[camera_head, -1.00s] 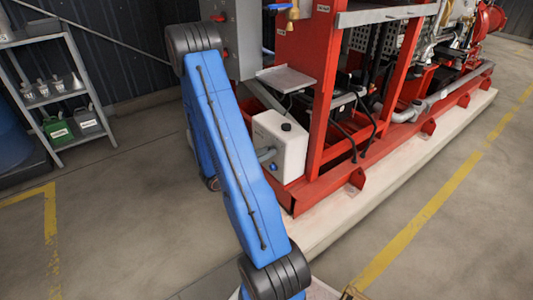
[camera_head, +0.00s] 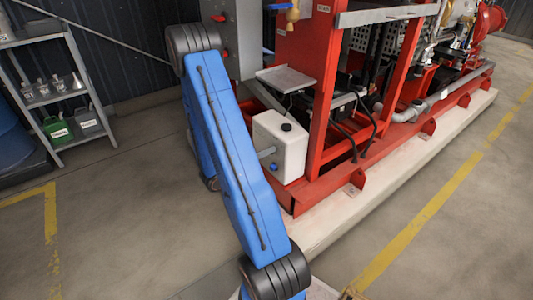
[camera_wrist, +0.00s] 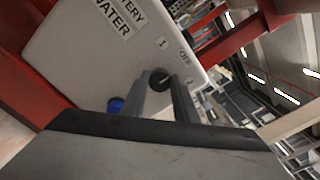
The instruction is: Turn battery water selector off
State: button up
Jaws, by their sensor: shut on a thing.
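The battery water box (camera_wrist: 105,50) is a white tank with printed lettering in the wrist view. On its face is the selector, a round black knob (camera_wrist: 161,79), with "1" and "OFF" labels near it. My gripper (camera_wrist: 166,88) is shut on the knob, its two grey fingers on either side. The fingers hide part of the knob, and its exact setting is hard to read. A blue cap (camera_wrist: 115,105) sits left of the fingers. In the head view the white box (camera_head: 285,150) stands low by the red frame, and my blue arm hides its left side.
The red pump frame (camera_head: 310,90) rises behind and right of the box. A small grey shelf plate (camera_head: 286,78) is above it. A grey rack (camera_head: 50,90) with jugs and funnels stands at far left. The floor in front is clear.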

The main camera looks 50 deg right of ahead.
dwell(0.3)
jog(key=o, duration=1.1)
jog(key=shift+c, duration=0.2)
jog(key=shift+w+a, duration=0.1)
jog(key=shift+a, duration=0.05)
jog(key=v, duration=1.7)
jog(key=shift+a+r, duration=0.1)
